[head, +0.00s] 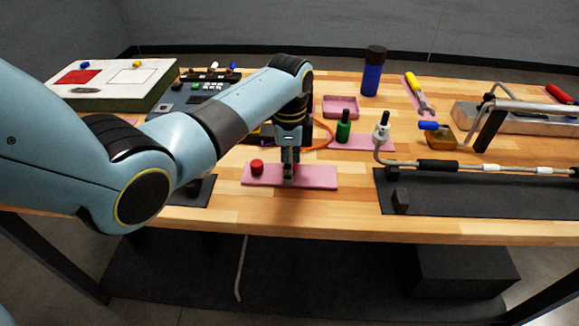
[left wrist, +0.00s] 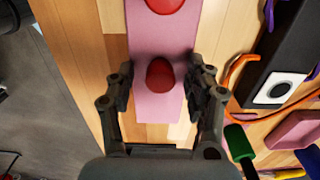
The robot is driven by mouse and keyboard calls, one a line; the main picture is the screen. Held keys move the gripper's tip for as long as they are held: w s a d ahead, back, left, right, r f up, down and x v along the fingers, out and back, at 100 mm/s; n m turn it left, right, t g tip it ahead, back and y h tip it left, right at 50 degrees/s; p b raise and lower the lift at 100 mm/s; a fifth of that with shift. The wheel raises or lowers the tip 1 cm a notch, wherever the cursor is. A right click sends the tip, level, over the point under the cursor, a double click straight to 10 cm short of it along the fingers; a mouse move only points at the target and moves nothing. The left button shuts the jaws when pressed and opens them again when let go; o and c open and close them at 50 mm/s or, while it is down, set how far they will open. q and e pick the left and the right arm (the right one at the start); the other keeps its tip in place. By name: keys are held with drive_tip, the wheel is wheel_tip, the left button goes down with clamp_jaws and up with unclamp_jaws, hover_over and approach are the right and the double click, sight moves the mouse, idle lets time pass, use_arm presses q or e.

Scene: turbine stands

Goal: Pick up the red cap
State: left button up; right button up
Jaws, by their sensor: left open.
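Two red caps are on a pink mat (head: 318,178) near the table's front edge. One red cap (head: 257,167) stands at the mat's left part in the head view; it also shows cut off at the top of the left wrist view (left wrist: 165,4). The other red cap (left wrist: 160,74) lies between the open fingers of my left gripper (left wrist: 162,90), with a gap on both sides. In the head view my left gripper (head: 290,173) points down over the mat and mostly hides this cap. My right gripper is not in view.
An orange cable (head: 325,136) curves behind the gripper. A black stand (head: 470,198) with a rod is at right.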

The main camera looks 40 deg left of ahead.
use_arm(q)
drive_tip(key=shift+f, duration=0.15)
drive_tip(key=c, duration=0.9)
